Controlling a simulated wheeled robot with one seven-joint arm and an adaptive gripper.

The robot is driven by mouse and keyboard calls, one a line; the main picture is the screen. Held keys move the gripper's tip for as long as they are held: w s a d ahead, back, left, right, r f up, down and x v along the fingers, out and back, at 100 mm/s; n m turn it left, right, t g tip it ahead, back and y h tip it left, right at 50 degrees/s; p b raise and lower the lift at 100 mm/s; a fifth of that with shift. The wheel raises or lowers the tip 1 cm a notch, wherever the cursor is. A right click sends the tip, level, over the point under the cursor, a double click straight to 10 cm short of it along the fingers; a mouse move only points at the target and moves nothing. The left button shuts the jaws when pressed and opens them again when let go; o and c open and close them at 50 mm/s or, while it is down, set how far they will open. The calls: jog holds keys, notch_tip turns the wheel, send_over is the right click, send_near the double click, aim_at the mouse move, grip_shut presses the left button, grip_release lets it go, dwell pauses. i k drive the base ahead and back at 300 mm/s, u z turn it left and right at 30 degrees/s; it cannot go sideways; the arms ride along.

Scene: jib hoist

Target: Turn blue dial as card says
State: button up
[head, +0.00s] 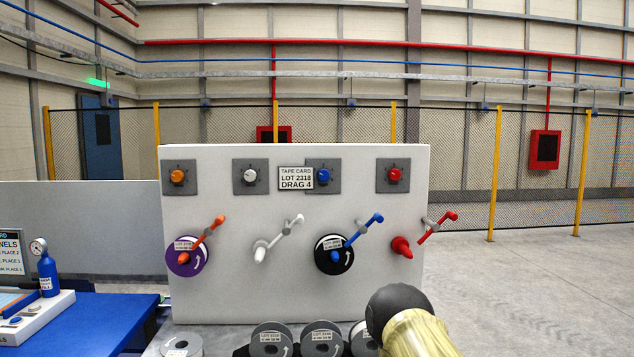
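The blue dial (323,175) sits on a grey square plate in the top row of the upright white panel (220,290). Marks around it are too small to read. The card (296,178) is just left of the dial and covers part of its plate. It reads "TAPE CARD, LOT 2318, DRAG 4". Below the dial, a blue crank (362,231) stands out in front of a black reel with a label. Part of my arm shows at the bottom right, in front of the panel's lower right. My gripper's fingers do not show.
Orange (176,176), white (250,175) and red (395,174) dials share the row. Orange (202,240), white (278,239) and red (424,235) cranks stick out below. Several grey reels (271,340) stand at the panel's foot. A blue table (110,322) is at left; open floor lies right.

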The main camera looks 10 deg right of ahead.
aim_at(323, 174)
jog(key=k, duration=1.15)
jog(key=u, duration=0.55)
jog(key=i, duration=0.65)
jog(key=u, duration=0.4)
jog(key=i, duration=0.7)
jog(key=z, duration=0.6)
jog(key=i, duration=0.7)
jog(key=z, duration=0.65)
